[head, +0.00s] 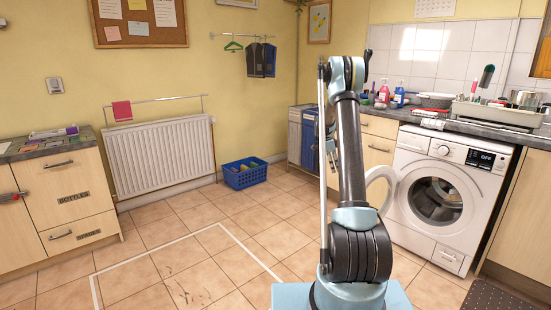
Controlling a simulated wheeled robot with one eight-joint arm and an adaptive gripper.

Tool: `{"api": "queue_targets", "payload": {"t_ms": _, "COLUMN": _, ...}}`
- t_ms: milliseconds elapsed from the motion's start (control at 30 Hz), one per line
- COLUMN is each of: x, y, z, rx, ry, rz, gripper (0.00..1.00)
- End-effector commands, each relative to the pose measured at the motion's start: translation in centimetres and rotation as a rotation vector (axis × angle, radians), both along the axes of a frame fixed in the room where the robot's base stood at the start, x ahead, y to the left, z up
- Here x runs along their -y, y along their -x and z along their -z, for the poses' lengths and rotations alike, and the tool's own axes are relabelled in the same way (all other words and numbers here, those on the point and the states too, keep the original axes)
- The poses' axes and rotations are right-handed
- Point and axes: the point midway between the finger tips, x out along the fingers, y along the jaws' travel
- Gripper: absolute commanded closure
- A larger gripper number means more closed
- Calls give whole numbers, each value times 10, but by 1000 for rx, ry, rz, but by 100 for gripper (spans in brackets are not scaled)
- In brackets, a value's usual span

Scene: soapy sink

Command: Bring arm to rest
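My arm (350,150) stands in front of me, right of the picture's middle. Its dark, thick lower joint sits on a light blue base, and a dark link rises almost upright from it. The top joint (347,75) is light blue and black and is bent over at about the height of the wall tiles. The part beyond the top joint is mostly hidden behind the upright link.
The washing machine (450,195) stands right of my arm, its round door (380,190) swung open toward the arm. A counter with bottles and a dish rack (497,113) runs above it. A blue basket (245,173) lies by the radiator (165,155). The tiled floor (180,250) at left is clear.

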Motion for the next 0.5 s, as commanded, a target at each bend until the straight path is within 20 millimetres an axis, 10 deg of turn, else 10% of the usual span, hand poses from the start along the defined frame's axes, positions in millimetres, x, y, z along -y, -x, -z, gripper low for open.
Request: {"api": "queue_targets", "payload": {"t_ms": 500, "x": -32, "y": 107, "z": -106, "rx": -35, "ry": -75, "rz": -333, "gripper": 64}}
